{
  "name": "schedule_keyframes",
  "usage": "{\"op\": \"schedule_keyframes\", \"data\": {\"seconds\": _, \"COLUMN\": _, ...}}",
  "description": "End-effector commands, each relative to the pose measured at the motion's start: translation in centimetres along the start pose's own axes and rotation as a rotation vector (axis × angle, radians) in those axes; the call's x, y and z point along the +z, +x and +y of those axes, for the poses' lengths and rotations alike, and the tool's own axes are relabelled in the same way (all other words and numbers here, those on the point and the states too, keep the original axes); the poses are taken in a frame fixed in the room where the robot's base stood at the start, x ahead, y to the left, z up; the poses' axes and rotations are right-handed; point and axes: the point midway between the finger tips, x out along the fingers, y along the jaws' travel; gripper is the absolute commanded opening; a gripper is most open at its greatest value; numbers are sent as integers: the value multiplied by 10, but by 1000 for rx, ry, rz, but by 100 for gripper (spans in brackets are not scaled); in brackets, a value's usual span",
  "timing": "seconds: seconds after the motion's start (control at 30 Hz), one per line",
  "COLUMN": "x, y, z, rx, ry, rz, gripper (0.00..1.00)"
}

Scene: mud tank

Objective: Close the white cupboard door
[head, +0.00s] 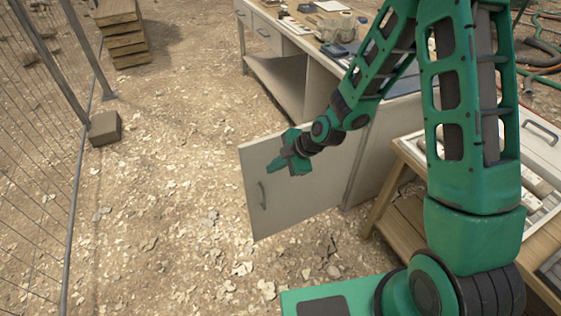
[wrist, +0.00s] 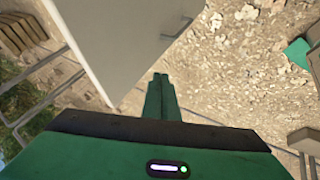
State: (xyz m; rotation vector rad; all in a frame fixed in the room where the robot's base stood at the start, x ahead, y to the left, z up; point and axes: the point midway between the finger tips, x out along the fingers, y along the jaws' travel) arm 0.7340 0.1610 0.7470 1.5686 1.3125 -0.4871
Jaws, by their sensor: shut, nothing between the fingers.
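The white cupboard door (head: 300,208) stands swung open from the long workbench cabinet (head: 375,150), jutting out to the left over the ground. Its face with a thin grey handle (head: 262,195) is toward the head camera. My gripper (head: 272,169) appears in front of the upper part of that face, left of the door's middle. In the wrist view the two fingers (wrist: 160,80) are together and empty, beside the pale door (wrist: 125,45). The handle shows there too (wrist: 185,25). I cannot tell whether the fingers touch the door.
A wire fence (head: 40,130) with a block foot (head: 104,128) runs along the left. Stacked timber (head: 122,45) lies at the back left. A wooden table (head: 410,155) with trays stands on the right. The stony ground left of the door is clear.

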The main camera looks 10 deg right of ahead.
Motion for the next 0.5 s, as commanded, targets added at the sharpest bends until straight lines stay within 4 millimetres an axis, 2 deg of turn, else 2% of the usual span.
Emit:
{"op": "schedule_keyframes", "data": {"seconds": 0.1, "x": -5, "y": 23, "z": -2, "rx": -5, "ry": -5, "rz": 5, "gripper": 0}}
{"op": "schedule_keyframes", "data": {"seconds": 0.37, "x": -8, "y": 67, "z": -2, "rx": -8, "ry": -8, "rz": 5, "gripper": 0}}
{"op": "schedule_keyframes", "data": {"seconds": 0.5, "x": -7, "y": 76, "z": 16, "rx": -3, "ry": -8, "rz": 4, "gripper": 0}}
